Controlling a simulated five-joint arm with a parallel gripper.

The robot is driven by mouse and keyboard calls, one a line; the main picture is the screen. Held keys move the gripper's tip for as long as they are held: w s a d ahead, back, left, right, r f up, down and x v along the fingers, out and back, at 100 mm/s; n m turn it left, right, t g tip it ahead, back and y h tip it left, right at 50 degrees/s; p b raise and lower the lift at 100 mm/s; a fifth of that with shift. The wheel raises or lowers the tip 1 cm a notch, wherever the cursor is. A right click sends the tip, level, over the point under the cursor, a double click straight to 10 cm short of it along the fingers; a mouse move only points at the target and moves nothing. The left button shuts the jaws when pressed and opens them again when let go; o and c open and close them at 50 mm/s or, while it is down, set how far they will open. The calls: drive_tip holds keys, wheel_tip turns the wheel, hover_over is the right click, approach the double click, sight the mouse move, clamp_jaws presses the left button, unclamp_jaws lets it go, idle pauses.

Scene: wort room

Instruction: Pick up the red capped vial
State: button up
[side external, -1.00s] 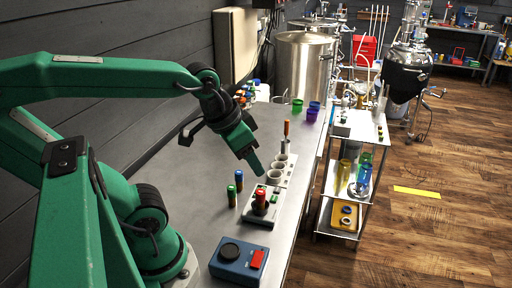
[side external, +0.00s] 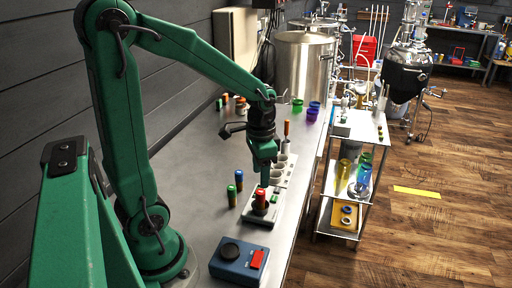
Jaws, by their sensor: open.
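The red capped vial (side external: 260,196) stands upright in a dark holder on the near end of a light grey rack (side external: 258,222) on the steel bench. My gripper (side external: 264,180) is open and points straight down, just above the red cap. Its fingertips appear very close to the cap; I cannot tell whether they touch it. A green capped vial (side external: 232,195) and a blue capped vial (side external: 239,180) stand upright on the bench to the left of the rack.
A blue box with a black knob and red button (side external: 239,260) sits in front of the rack. Orange-handled tool (side external: 287,130), green cup (side external: 297,105) and purple cup (side external: 311,114) are farther back. A shelved cart (side external: 350,175) stands right of the bench. Bench left of the vials is clear.

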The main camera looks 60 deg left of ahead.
sight(261, 191)
drive_tip(key=shift+f, duration=0.2)
drive_tip(key=shift+f, duration=1.25)
drive_tip(key=shift+f, duration=2.6)
drive_tip(key=shift+c, duration=0.4)
clamp_jaws()
